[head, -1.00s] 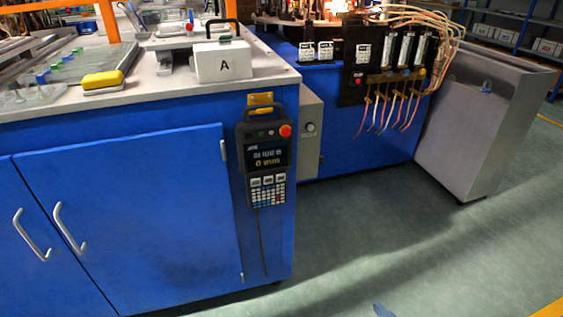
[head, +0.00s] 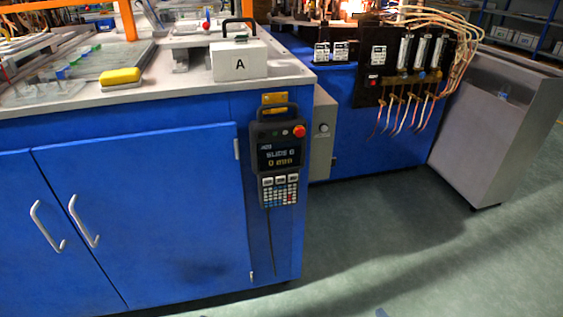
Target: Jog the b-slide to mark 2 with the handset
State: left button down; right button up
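The handset (head: 279,158) hangs on the right end of the blue bench's front, under a yellow bracket (head: 274,99). It is dark, with a handle on top, a red button at its upper right, and a keypad below. Its small screen (head: 281,158) seems to read "SLIDE B" above a yellow line that looks like a zero value; the text is small. A cable hangs down from it. The b-slide and its mark 2 cannot be made out with certainty. Neither of my grippers is in view.
A white box marked A (head: 239,62) and a yellow sponge-like block (head: 120,76) sit on the bench top (head: 180,93). Cabinet doors (head: 140,200) with handles are below. A grey metal bin (head: 485,130) stands at right. The green floor (head: 390,240) in front is clear.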

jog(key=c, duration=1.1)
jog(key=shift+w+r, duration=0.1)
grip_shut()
